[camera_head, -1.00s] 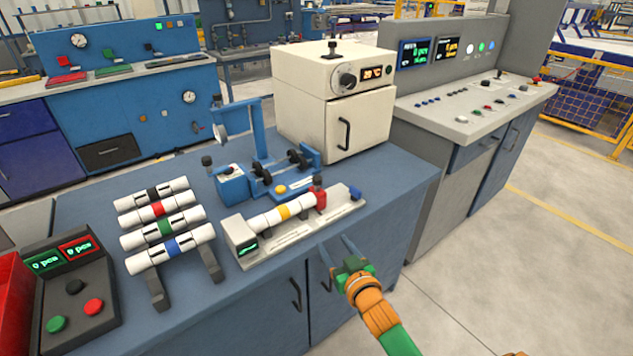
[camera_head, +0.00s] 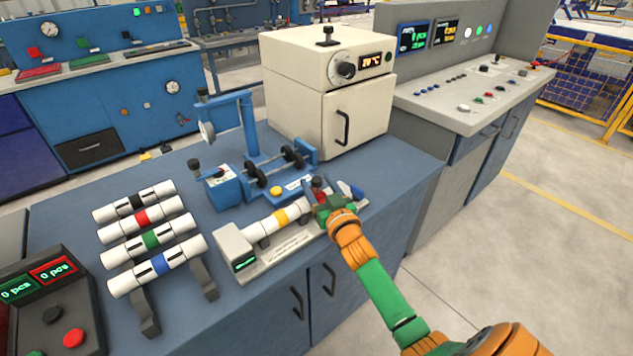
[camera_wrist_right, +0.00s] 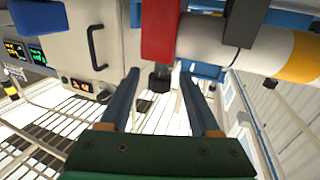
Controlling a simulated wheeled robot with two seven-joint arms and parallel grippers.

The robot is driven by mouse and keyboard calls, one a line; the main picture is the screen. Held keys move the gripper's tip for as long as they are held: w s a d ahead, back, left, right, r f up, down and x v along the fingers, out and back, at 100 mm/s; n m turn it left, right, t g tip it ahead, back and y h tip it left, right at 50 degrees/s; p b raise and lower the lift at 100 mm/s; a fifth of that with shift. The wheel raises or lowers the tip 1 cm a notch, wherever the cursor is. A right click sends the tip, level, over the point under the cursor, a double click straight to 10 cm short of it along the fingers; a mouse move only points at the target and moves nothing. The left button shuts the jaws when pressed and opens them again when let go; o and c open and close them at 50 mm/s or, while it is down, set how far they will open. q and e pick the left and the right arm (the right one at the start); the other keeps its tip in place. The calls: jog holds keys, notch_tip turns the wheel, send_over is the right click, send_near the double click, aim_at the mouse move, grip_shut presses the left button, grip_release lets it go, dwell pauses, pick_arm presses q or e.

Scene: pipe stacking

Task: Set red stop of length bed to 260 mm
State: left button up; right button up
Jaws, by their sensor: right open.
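The length bed (camera_head: 236,240) is the grey fixture with a green display at its left end, on the blue bench. A white pipe with a yellow band (camera_head: 281,217) lies in it. The red stop (camera_head: 318,183) is at the pipe's right end, partly hidden by my right gripper (camera_head: 322,193). In the right wrist view the red stop (camera_wrist_right: 160,30) touches or nearly touches the white pipe (camera_wrist_right: 204,40). Its dark knob (camera_wrist_right: 160,77) appears between the open fingertips of my right gripper (camera_wrist_right: 158,76); contact cannot be told. The bed's reading is too small to read. My left gripper is out of view.
A rack (camera_head: 205,277) with several banded white pipes stands to the left. A blue gauge fixture (camera_head: 223,192) and a cream oven (camera_head: 295,84) stand behind the bed. A counter box (camera_head: 88,308) is at front left. Clear floor lies right of the bench.

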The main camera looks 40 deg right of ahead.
jog(key=shift+w+d+f, duration=0.1)
jog(key=shift+w+d, duration=0.05)
jog(key=shift+w, duration=0.4)
jog(key=shift+s, duration=0.1)
grip_shut()
dwell(0.9)
